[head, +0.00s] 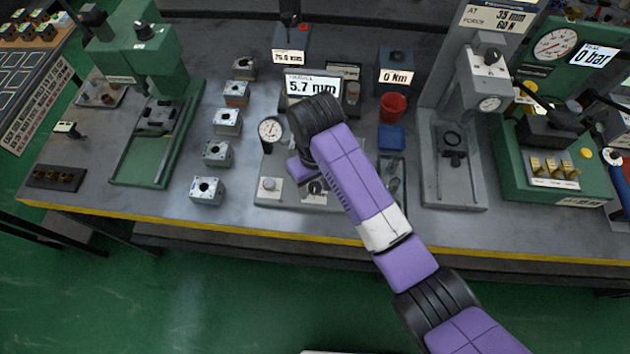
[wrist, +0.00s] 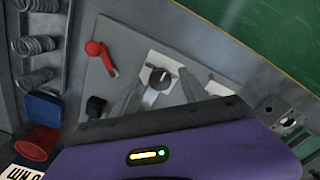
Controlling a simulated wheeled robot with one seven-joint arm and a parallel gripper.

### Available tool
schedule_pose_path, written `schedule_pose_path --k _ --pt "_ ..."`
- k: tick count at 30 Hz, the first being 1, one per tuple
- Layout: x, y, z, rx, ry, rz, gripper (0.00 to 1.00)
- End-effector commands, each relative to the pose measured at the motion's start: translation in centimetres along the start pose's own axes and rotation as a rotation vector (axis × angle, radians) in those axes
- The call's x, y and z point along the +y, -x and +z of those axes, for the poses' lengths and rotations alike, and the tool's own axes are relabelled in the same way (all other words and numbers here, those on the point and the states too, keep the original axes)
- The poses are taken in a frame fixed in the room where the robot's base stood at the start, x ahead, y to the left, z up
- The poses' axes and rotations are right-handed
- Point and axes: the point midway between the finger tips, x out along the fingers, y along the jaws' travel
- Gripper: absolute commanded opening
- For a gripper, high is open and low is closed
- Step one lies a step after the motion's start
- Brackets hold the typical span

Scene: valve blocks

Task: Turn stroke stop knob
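A black knob on a white plate (head: 316,189) sits near the front of a grey panel. It also shows in the wrist view as a black knob with a pale pointer mark (wrist: 159,77). I take it for the stroke stop knob; its label is too small to read. My gripper (wrist: 161,91) shows two grey fingers, parted, one on each side of the knob in the picture. Whether they touch it cannot be told. In the head view, my purple arm hides most of the gripper. A display above the panel reads 5.7 mm (head: 313,87).
A red lever (wrist: 97,49) and a black fitting (wrist: 95,107) stand beside the knob. A dial gauge (head: 270,130) is behind left. Several valve blocks (head: 207,190) line the left. A red cup (head: 393,107) and blue box (head: 391,138) stand right.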

Motion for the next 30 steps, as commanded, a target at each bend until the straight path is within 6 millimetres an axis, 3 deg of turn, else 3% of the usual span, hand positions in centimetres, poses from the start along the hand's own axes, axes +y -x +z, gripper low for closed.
schedule_pose_path --k 1,8,20,30 --pt "0.00 0.00 0.01 0.000 0.000 0.000 0.44" --pt "0.00 0.01 0.01 0.000 0.000 0.000 0.00" --pt "0.01 0.15 0.03 -0.002 0.058 0.000 0.00" --pt "0.01 0.31 0.01 -0.002 0.306 -0.001 0.00"
